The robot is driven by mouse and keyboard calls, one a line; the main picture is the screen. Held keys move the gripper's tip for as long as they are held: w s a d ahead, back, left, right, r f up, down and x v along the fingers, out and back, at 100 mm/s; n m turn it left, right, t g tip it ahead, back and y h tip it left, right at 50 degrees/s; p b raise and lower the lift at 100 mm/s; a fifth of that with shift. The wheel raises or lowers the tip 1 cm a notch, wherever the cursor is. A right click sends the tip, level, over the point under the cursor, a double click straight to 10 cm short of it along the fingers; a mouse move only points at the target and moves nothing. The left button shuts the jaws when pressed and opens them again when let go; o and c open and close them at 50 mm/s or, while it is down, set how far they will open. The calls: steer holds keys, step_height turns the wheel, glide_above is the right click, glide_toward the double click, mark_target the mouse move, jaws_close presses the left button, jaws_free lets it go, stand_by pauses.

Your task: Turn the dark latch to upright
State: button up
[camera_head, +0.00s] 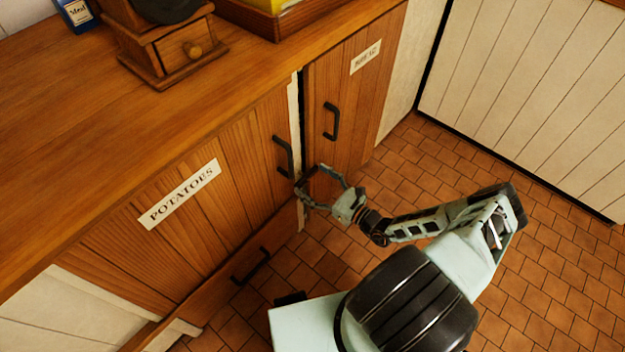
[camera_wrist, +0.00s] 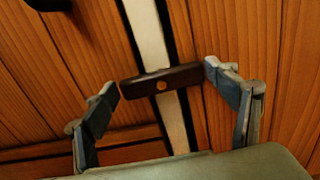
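The dark latch (camera_wrist: 138,88) is a short bar with a round, lighter pivot at its middle. In the wrist view it lies crosswise over the pale post (camera_wrist: 150,38) between two wooden doors. My gripper (camera_wrist: 159,82) is open, with one fingertip beside each end of the latch. The fingertips look very close to the ends; I cannot tell whether they touch. In the head view my gripper (camera_head: 311,179) is at the low part of the gap between the doors, and its fingers mostly hide the latch there.
The potatoes door (camera_head: 235,150) and the right-hand door (camera_head: 350,105) have dark handles (camera_head: 283,157) (camera_head: 331,121) above my gripper. A drawer handle (camera_head: 251,266) is low on the left. The wooden counter (camera_head: 75,120) carries a grinder (camera_head: 165,50). Tiled floor (camera_head: 420,160) lies open to the right.

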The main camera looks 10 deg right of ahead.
steer(key=shift+r, duration=0.1)
steer(key=c, duration=0.8)
steer(key=shift+o, duration=0.5)
steer(key=shift+w+a, duration=0.1)
steer(key=shift+o, duration=0.4)
steer(key=m+b, duration=0.2)
steer(key=m, duration=0.1)
steer(key=shift+w, duration=0.1)
steer(key=m+b, duration=0.1)
steer(key=m, duration=0.4)
steer(key=shift+f+b, duration=0.2)
steer(key=shift+b, duration=0.2)
steer(key=m+b, duration=0.1)
steer(key=m, duration=0.1)
steer(key=m+b, duration=0.1)
steer(key=m, duration=0.2)
steer(key=shift+w+d+f+m, duration=0.1)
steer(key=shift+d+f+m, duration=0.1)
steer(key=shift+m, duration=0.1)
steer(key=shift+m+b, duration=0.75)
steer(key=shift+m, duration=1.35)
steer(key=shift+w+d, duration=0.1)
